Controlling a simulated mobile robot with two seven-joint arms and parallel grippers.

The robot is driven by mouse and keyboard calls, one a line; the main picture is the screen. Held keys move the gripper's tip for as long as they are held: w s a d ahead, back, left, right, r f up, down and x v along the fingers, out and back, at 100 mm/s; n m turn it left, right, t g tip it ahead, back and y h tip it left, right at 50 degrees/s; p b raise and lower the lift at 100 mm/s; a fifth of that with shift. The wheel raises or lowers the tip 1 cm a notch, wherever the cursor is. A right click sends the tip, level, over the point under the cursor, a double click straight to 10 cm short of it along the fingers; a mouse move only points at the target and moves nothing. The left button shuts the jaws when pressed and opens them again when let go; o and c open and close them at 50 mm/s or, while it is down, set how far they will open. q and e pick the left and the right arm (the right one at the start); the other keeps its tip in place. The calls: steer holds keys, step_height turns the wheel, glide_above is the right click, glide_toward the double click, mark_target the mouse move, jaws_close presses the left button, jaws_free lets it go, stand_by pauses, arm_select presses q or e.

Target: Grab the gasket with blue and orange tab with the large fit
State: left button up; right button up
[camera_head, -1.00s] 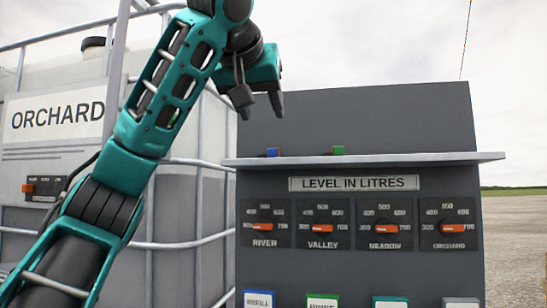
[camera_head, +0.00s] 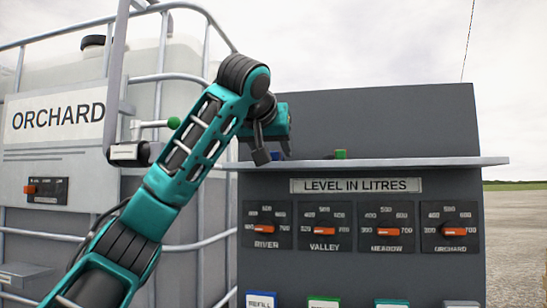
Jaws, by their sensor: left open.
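A shelf (camera_head: 420,163) runs along the front of the dark grey panel. A small blue piece (camera_head: 276,156) shows on it, mostly hidden by my left gripper. A small green piece (camera_head: 340,154) stands further right on the shelf. Both are too small to tell their shape or fit, and no orange tab shows on either. My left gripper (camera_head: 272,156) is open, pointing down, with its fingertips at the blue piece just above the shelf. I cannot tell whether they touch it. My right gripper is not in view.
The panel carries several dials with orange pointers (camera_head: 265,230) under a "LEVEL IN LITRES" label (camera_head: 356,185). Left stands a caged white tank marked ORCHARD (camera_head: 58,117), with a green-handled valve (camera_head: 155,124) behind my arm. The shelf's right part is clear.

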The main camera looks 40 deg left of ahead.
arm_select(q)
steer(key=shift+w+a+f, duration=0.15)
steer(key=shift+w, duration=0.2)
steer(key=shift+c, duration=0.2)
jaws_close()
